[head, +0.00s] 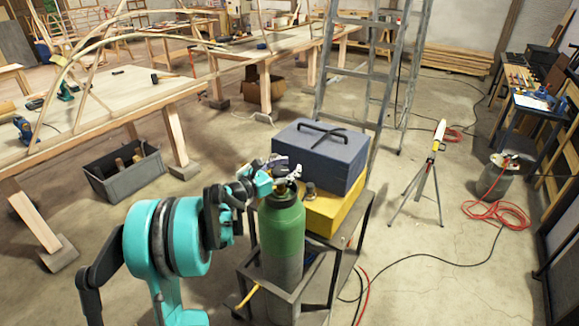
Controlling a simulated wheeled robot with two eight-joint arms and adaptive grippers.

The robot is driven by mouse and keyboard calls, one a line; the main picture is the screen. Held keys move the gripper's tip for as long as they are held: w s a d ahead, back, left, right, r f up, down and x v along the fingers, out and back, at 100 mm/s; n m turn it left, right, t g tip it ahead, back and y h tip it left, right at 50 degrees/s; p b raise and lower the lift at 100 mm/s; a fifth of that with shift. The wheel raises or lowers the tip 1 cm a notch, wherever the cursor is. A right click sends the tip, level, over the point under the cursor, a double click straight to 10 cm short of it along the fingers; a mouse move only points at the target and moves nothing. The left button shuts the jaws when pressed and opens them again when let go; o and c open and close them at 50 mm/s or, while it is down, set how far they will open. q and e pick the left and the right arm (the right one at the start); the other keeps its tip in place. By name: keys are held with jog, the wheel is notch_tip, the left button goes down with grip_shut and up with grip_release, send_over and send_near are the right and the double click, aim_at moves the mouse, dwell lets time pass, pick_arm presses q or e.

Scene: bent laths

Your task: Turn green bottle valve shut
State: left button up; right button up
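The green bottle (281,235) stands upright on the small metal cart (335,283), its lower part grey. Its valve (291,180) is at the top, with silvery fittings, partly hidden by my gripper. My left arm comes in from the lower left, and my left gripper (270,178) is at the valve, on its left side. The fingers are small and overlap the valve, so I cannot tell whether they touch it or are closed on it. My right gripper is not in view.
A blue toolbox (322,156) on a yellow case (334,210) stands right behind the bottle. A stepladder (355,75) is behind them, a tripod (421,190) to the right. Hoses and cables (497,213) lie on the floor. A workbench (125,95) and grey crate (125,177) are left.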

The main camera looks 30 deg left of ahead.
pick_arm(q)
notch_tip(320, 180, up, 10)
dwell(0.6)
jog(key=shift+o, duration=0.3)
